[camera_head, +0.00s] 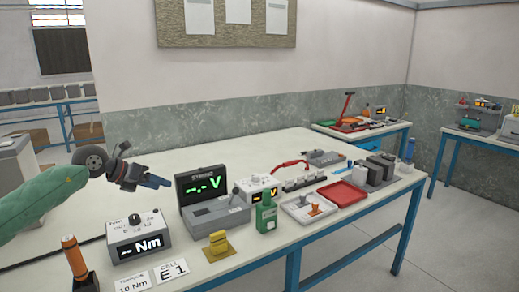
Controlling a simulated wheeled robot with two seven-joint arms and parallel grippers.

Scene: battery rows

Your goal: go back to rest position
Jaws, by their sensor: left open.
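My left gripper (152,181) hangs in the air above the left part of the white workbench (130,216), at the end of my green-sleeved arm that comes in from the left. Its dark body points right, with bluish fingertips. It is open and I see nothing held in it. It is above and behind the grey torque meter (138,238) that reads "-- Nm", and left of the black voltage display (201,193). The gap between the fingers is too small to make out. My right gripper is not in view.
An orange-handled tool (72,255) stands upright at the front left. A grey device (215,217), a yellow block (218,243), a green device (266,213), a red tray (342,193) and dark battery blocks (376,170) line the bench.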

